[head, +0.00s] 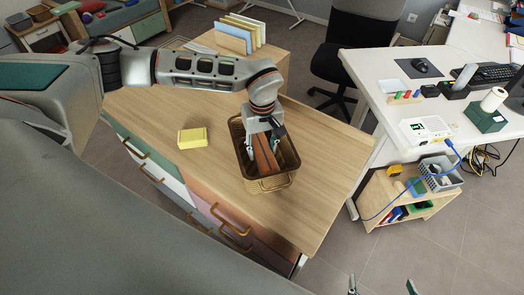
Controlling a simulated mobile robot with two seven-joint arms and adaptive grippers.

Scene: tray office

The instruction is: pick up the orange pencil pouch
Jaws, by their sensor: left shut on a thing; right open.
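The orange pencil pouch (265,158) is a narrow, brownish-orange shape standing steeply in a brown wire basket (291,160) on the wooden cabinet top. My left gripper (263,146) reaches down into the basket from above and is shut on the pouch. The gripper and the basket wall hide part of the pouch, and I cannot tell whether it touches the basket floor. My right gripper (382,287) shows only as two separated fingertips at the bottom edge, open and empty, far from the basket.
A yellow block (192,138) lies left of the basket on the cabinet top (317,190). A file holder (240,35) with folders stands behind. A white desk (385,98) with a router (426,130) and keyboard is at the right. The cabinet top right of the basket is clear.

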